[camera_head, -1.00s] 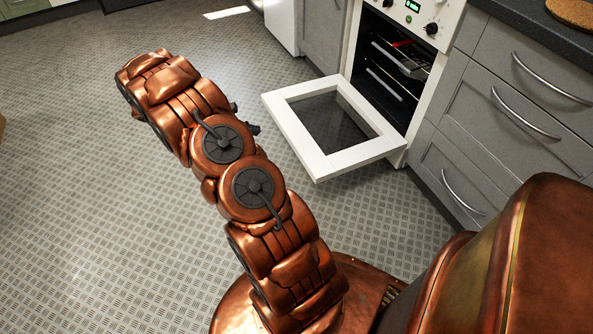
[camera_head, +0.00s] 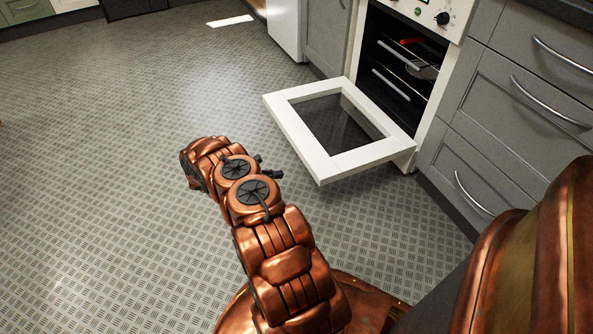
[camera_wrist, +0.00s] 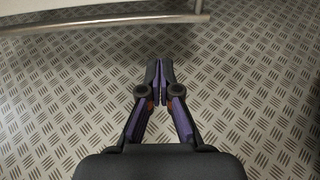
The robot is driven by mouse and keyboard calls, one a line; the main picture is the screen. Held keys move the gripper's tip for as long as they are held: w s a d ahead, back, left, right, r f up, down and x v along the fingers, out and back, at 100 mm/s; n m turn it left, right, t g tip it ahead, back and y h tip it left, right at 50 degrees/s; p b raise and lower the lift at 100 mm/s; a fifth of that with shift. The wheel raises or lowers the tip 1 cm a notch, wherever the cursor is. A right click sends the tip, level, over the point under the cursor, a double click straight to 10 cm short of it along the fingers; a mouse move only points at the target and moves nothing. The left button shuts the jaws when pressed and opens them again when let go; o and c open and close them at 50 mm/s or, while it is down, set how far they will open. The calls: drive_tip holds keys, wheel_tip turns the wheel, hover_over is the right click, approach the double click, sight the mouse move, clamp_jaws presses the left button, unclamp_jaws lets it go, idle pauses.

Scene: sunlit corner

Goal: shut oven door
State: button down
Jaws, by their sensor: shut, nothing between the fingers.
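The oven (camera_head: 406,68) stands at the upper right in the head view. Its door (camera_head: 365,157), a white frame around dark glass, hangs open, folded down and out over the floor. In the wrist view a pale panel with a metal bar (camera_wrist: 100,22) crosses the top left, seemingly the door's outer face and handle. My gripper (camera_wrist: 160,65) is shut and empty, pointing towards that bar with floor visible between them. In the head view my arm's end is left of the door, apart from it; the fingers are mostly hidden there.
Grey drawers (camera_head: 510,110) with metal handles stand right of the oven, close to my body. A grey cabinet (camera_head: 326,35) stands left of it. The patterned metal floor (camera_head: 100,180) is clear to the left and in front of the door.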

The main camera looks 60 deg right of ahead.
drive_tip(key=b+x, duration=0.3)
drive_tip(key=x, duration=0.7)
drive_tip(key=shift+d+r+b, duration=0.1)
drive_tip(key=shift+r+b, duration=0.6)
drive_tip(key=shift+r, duration=1.25)
drive_tip(key=shift+r, duration=0.1)
